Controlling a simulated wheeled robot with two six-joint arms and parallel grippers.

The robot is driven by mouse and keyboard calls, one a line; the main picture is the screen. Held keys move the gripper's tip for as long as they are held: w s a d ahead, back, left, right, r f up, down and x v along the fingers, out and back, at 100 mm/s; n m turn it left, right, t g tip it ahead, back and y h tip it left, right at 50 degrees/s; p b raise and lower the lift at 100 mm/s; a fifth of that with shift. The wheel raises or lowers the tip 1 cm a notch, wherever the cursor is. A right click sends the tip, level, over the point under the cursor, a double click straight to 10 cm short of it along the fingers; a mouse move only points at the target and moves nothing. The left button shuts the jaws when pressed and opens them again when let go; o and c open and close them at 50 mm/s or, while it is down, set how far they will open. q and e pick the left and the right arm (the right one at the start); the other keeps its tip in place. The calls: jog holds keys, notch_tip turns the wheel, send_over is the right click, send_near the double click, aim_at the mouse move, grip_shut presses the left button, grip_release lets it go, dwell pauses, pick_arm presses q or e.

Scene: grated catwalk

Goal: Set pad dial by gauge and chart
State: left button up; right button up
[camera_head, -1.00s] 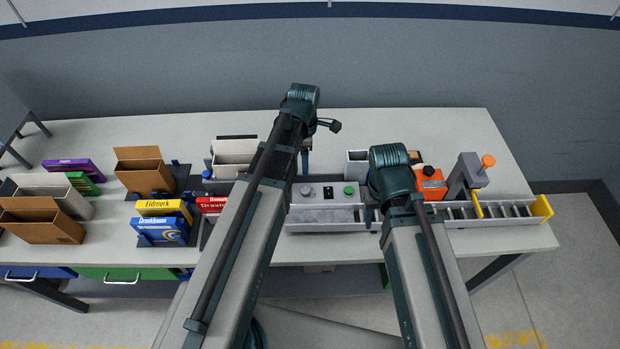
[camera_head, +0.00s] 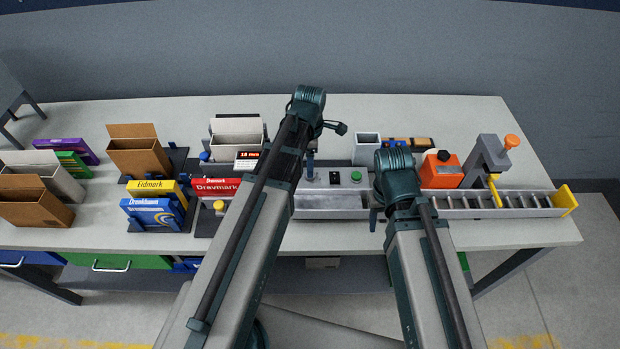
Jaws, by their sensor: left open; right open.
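A grey control panel (camera_head: 343,178) carries a dark switch or small display and a green button (camera_head: 356,176). The grey knob at its left end is largely hidden by my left gripper. A gauge display (camera_head: 248,156) appears to read "18 mm" in red. My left gripper (camera_head: 310,168) is open, pointing down at the panel's left end; whether it touches the knob I cannot tell. My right gripper (camera_head: 374,217) is open, mostly hidden under its arm beside the grey tray (camera_head: 335,203). A yellow knob (camera_head: 219,206) stands by the red box. I cannot make out a chart.
Red (camera_head: 214,187), yellow (camera_head: 155,187) and blue (camera_head: 148,213) boxes stand left, near cardboard bins (camera_head: 139,156). An orange unit (camera_head: 440,170) and a roller channel (camera_head: 485,203) with a yellow end plate (camera_head: 565,199) lie right. The back of the bench (camera_head: 420,115) is clear.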

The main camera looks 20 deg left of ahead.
pick_arm(q)
notch_tip(320, 180, down, 4)
jog(key=b, duration=0.3)
jog(key=shift+f, duration=0.25)
pick_arm(e)
notch_tip(320, 180, down, 4)
jog(key=shift+f, duration=0.25)
pick_arm(q)
grip_shut()
